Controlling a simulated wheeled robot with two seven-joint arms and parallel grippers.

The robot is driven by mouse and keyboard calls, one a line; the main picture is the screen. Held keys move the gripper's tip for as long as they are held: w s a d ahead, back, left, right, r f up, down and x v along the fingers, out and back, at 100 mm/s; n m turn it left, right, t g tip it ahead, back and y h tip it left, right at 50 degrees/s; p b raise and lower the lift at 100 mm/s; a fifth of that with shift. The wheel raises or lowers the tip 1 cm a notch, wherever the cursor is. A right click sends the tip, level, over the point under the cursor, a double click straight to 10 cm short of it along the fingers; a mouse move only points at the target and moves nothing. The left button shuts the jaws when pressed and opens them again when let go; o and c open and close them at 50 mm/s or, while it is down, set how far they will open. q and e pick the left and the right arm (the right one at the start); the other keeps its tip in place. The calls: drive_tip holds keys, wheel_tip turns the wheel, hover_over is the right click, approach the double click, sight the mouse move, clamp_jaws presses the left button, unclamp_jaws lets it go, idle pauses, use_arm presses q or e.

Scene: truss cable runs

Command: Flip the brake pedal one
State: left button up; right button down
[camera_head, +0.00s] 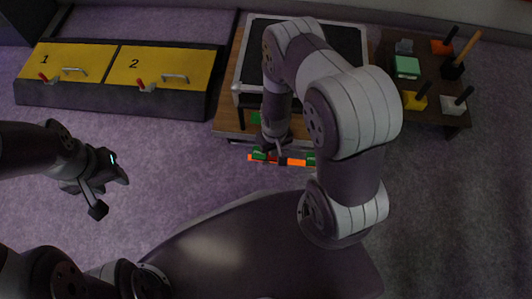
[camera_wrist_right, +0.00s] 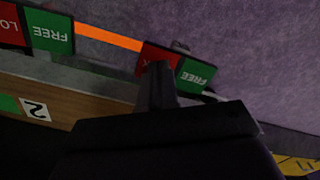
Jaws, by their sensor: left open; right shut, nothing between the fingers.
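An orange bar (camera_head: 294,161) with red and green plates runs along the front of the table in the head view. In the right wrist view the near plate (camera_wrist_right: 192,70) is red beside green, with FREE upside down on the green. A second plate (camera_wrist_right: 40,27) carries part of LOCK and FREE. No number 1 is readable beside either plate. My right gripper (camera_wrist_right: 160,78) is shut and empty, its tips over the near plate's red part; contact is unclear. It also shows at the bar's left end in the head view (camera_head: 272,148). My left gripper (camera_head: 110,194) is open and empty over the floor.
Yellow panels numbered 1 (camera_head: 66,60) and 2 (camera_head: 150,66), with handles and red levers, are at the left. A dark table (camera_head: 429,106) with coloured blocks stands right.

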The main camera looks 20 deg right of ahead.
wheel_tip(320, 180, up, 7)
drive_tip(key=p, duration=0.7)
drive_tip(key=s+a+r+p, duration=0.1)
drive_tip(key=s+r+p, duration=0.1)
drive_tip(key=r+p, duration=2.1)
drive_tip(key=s+a+r+t+p, duration=0.1)
drive_tip(key=r+p, duration=2.2)
drive_tip(key=r, duration=2.7)
drive_tip(key=shift+s+a+r, duration=0.2)
drive_tip(key=shift+s+r, duration=0.15)
drive_tip(key=shift+s, duration=0.3)
